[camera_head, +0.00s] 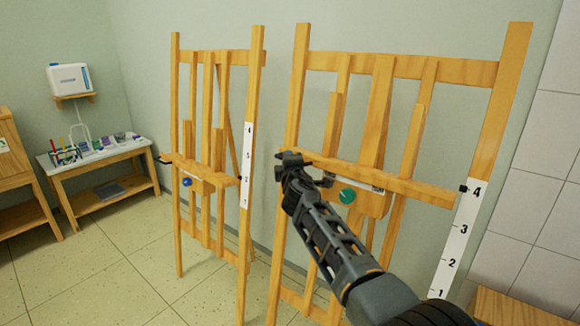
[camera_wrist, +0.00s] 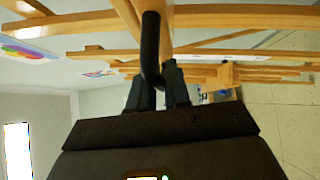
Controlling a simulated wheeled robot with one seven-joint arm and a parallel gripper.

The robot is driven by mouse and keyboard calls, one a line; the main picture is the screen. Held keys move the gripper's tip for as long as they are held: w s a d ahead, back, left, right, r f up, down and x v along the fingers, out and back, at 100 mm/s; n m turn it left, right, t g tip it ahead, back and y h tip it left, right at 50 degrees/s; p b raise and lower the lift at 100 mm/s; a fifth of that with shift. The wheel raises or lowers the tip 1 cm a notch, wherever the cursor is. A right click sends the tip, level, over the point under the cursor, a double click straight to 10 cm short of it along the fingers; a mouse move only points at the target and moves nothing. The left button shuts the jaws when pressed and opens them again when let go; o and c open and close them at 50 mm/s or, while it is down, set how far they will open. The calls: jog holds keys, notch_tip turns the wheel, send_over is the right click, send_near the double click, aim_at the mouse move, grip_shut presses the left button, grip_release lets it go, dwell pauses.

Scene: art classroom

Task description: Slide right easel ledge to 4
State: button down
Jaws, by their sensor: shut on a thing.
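The right easel (camera_head: 487,120) is wooden, with a horizontal ledge (camera_head: 410,184) and a green round knob (camera_head: 346,196) below its middle. A white scale strip (camera_head: 455,235) on its right post reads 1 to 4. The ledge's black pointer (camera_head: 463,188) is level with the 4, or very close to it. My gripper (camera_head: 292,160) is at the ledge's left end. In the wrist view, my gripper (camera_wrist: 160,78) is shut on a black curved handle (camera_wrist: 150,45). In the head view my gripper mostly hides that handle.
The left easel (camera_head: 257,80) stands close by, with a blue knob (camera_head: 187,182) and its ledge (camera_head: 205,173) near the 2. A side table (camera_head: 105,153) with art supplies is at the far left. A wooden surface (camera_head: 525,306) lies at the lower right.

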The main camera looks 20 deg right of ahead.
jog(key=shift+w+r, duration=0.1)
jog(key=shift+r, duration=0.4)
jog(key=c, duration=1.4)
grip_release()
jog(key=shift+o, duration=0.9)
jog(key=shift+f, duration=0.15)
jog(key=shift+f, duration=0.1)
jog(key=shift+s+a+p, duration=0.2)
jog(key=shift+s+p, duration=0.4)
jog(key=shift+s, duration=0.7)
jog(key=shift+s+a+p, duration=0.2)
jog(key=shift+s+p, duration=0.35)
jog(key=shift+s, duration=0.75)
jog(key=shift+s+a+p, duration=0.2)
jog(key=shift+s+p, duration=0.4)
jog(key=shift+s, duration=0.7)
